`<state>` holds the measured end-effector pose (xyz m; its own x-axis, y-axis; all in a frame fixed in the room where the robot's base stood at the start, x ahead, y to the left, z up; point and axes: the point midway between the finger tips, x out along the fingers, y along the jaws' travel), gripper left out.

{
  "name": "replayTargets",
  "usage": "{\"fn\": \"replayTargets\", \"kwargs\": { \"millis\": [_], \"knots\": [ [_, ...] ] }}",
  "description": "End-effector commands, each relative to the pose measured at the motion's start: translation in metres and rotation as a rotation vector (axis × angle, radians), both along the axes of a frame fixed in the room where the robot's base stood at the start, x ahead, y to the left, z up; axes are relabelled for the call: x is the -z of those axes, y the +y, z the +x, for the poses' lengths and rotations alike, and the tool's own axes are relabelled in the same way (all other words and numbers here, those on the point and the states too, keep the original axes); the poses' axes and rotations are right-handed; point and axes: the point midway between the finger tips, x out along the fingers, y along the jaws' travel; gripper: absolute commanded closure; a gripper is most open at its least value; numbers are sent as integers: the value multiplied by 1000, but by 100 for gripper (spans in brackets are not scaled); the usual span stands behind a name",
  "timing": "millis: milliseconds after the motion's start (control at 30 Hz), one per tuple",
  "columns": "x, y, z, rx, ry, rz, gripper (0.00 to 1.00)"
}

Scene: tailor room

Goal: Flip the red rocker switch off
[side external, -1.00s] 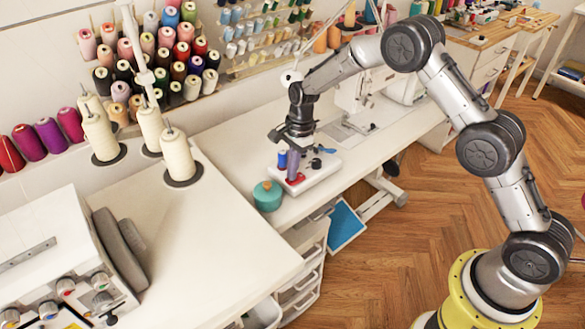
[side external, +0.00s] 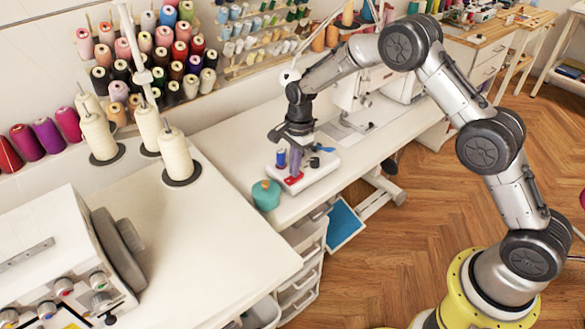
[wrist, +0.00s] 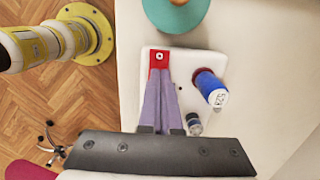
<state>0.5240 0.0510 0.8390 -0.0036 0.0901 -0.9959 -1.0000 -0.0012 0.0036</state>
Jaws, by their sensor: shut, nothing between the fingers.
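The red rocker switch (side external: 293,181) sits on a white panel (side external: 318,178) on the table; in the wrist view the switch (wrist: 159,58) has a small white mark and lies just beyond my fingertips. My gripper (side external: 294,174) points down at the switch, with its purple fingers closed together and empty. In the wrist view the fingertips of my gripper (wrist: 160,74) overlap the near edge of the red part. I cannot tell whether they touch it, nor which way the rocker is tipped.
A blue cylinder (wrist: 209,87) with a red base and a small dark knob (wrist: 194,124) stand on the panel, right of my fingers in the wrist view. A teal round pot (side external: 266,195) stands close by. The white table (side external: 215,240) is clear toward the front left.

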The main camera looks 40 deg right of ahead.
Motion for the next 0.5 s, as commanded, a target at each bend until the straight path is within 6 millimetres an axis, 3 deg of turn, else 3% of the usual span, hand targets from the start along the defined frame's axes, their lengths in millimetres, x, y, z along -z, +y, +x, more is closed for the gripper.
{"fn": "replayTargets", "kwargs": {
  "millis": [267,500],
  "knots": [
    [-3,1,0,-1,-1,0,100],
    [-36,6,1,-3,-5,1,100]
  ]
}}
